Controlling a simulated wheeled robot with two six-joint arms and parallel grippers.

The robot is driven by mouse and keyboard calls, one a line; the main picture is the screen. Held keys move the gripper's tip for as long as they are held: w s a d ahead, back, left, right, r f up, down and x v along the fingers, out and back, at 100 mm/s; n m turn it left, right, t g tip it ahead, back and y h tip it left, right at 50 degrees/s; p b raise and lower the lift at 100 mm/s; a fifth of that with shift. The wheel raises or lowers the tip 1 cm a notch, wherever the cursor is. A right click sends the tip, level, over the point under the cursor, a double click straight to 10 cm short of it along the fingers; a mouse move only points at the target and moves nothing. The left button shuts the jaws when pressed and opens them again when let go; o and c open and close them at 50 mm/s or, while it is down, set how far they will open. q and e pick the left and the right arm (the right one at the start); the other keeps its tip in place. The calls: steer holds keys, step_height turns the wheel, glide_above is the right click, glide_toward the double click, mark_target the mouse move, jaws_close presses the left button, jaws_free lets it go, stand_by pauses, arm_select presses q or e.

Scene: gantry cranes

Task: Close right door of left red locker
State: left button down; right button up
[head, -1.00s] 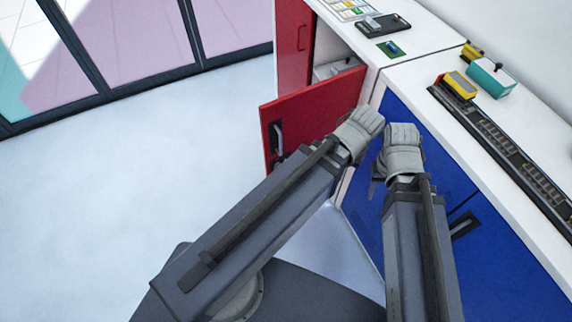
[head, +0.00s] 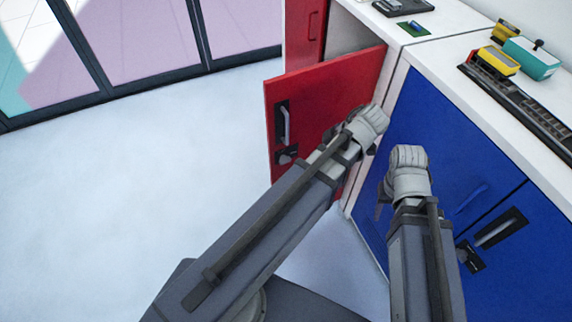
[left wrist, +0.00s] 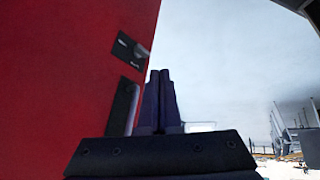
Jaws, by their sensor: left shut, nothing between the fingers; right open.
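The red right door (head: 325,95) of the left locker stands open, swung out toward me. Its black handle plate (head: 283,122) and lock are near its free edge. The door also fills the left of the left wrist view (left wrist: 60,80). The locker's red left door (head: 304,30) looks shut, and part of the pale inside (head: 350,35) shows above the open door. My left gripper (left wrist: 160,75) is shut and empty, beside the door's handle and lock side; in the head view its wrist hides the fingers. My right gripper (head: 381,200) is open, in front of the blue locker.
The blue locker (head: 430,130) stands right of the red one, its doors looking shut. White countertops (head: 420,55) above hold a teal box (head: 531,58), yellow-topped parts and a dark rail. Glass panels (head: 140,40) stand at the back left. The pale floor (head: 130,200) at left is clear.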

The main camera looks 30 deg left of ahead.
arm_select(q)
steer(key=shift+w+a+f+n+y+b, duration=0.2)
steer(key=shift+a+f+n+b, duration=0.25)
steer(key=shift+n, duration=0.5)
steer(key=shift+w+a+f+n+y+b, duration=0.2)
steer(key=shift+a+f+n+b, duration=0.2)
steer(key=shift+n, duration=0.5)
steer(key=shift+w+a+f+n+y+b, duration=0.15)
steer(key=shift+a+f+n+b, duration=0.25)
steer(key=shift+n, duration=0.55)
arm_select(e)
steer(key=shift+f, duration=1.9)
arm_select(q)
steer(key=b, duration=0.8)
glide_toward(277, 158)
steer(key=f, duration=0.1)
steer(key=a+f, duration=0.1)
steer(key=f, duration=0.2)
steer(key=shift+s+a, duration=0.25)
steer(key=shift+s, duration=0.15)
steer(key=shift+w+a, duration=0.4)
steer(key=shift+a, duration=0.2)
arm_select(e)
step_height(277, 158, down, 8)
arm_select(q)
steer(key=shift+a, duration=0.1)
